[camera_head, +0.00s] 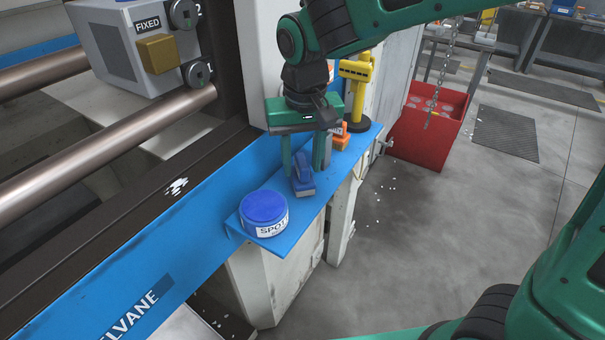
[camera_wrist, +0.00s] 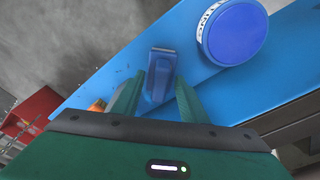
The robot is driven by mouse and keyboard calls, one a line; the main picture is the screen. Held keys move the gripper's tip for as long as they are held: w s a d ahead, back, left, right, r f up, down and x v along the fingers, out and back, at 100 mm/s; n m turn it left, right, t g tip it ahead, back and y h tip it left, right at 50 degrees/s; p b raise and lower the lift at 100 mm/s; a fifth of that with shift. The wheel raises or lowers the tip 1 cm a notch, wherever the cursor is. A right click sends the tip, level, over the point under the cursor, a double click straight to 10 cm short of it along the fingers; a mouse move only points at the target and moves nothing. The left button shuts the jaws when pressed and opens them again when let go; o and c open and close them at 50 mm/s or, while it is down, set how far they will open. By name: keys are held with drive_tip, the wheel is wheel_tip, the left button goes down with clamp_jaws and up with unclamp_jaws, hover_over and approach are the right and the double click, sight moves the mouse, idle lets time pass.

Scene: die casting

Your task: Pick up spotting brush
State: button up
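The spotting brush appears to be the small blue brush (camera_head: 303,184) with a paler end, lying on a blue shelf (camera_head: 305,218). It also shows in the wrist view (camera_wrist: 160,76). My gripper (camera_head: 305,168) points down over it, with one green finger on each side of the brush. In the wrist view my gripper's fingertips (camera_wrist: 160,82) flank the brush and look open around it. Any contact is hard to make out. The fingers and palm hide part of the brush's upper end.
A blue round tub marked SPOT (camera_head: 264,208) stands near the brush; it also shows in the wrist view (camera_wrist: 235,34). Behind the gripper are an orange object (camera_head: 340,136) and a yellow tool on a black base (camera_head: 356,88). A red bin (camera_head: 432,130) stands on the floor.

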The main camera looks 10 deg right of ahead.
sight(300, 159)
clamp_jaws()
drive_tip(key=shift+r, duration=0.5)
wheel_tip(300, 159, up, 4)
drive_tip(key=shift+s+a+f, duration=0.1)
drive_tip(key=shift+a+f, duration=0.05)
drive_tip(key=shift+f, duration=0.1)
drive_tip(key=s+a+r, duration=0.6)
drive_tip(key=s+a, duration=0.1)
drive_tip(key=a, duration=0.2)
drive_tip(key=shift+r, duration=0.3)
